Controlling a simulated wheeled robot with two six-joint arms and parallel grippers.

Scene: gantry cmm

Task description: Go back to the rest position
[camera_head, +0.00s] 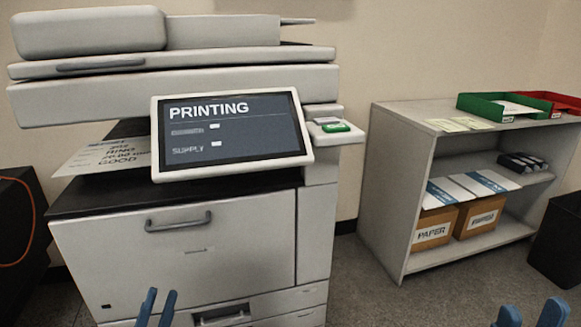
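My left gripper (156,308) shows as two blue fingers at the bottom edge, in front of the printer's lower front. Its fingers are apart with nothing seen between them. My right gripper (531,314) shows at the bottom right corner, over the floor. Its two blue fingers are apart and nothing is seen between them. The rest of both arms is out of view. The large printer (185,240) stands ahead on the left. Its screen (232,134) reads "PRINTING" and "SUPPLY".
A printed sheet (105,157) lies in the output slot. A green button (336,128) sits right of the screen. A grey shelf (395,190) holds paper boxes (432,229), a green tray (490,108) and a red tray (550,99). Dark bins stand at both sides. Floor between printer and shelf is clear.

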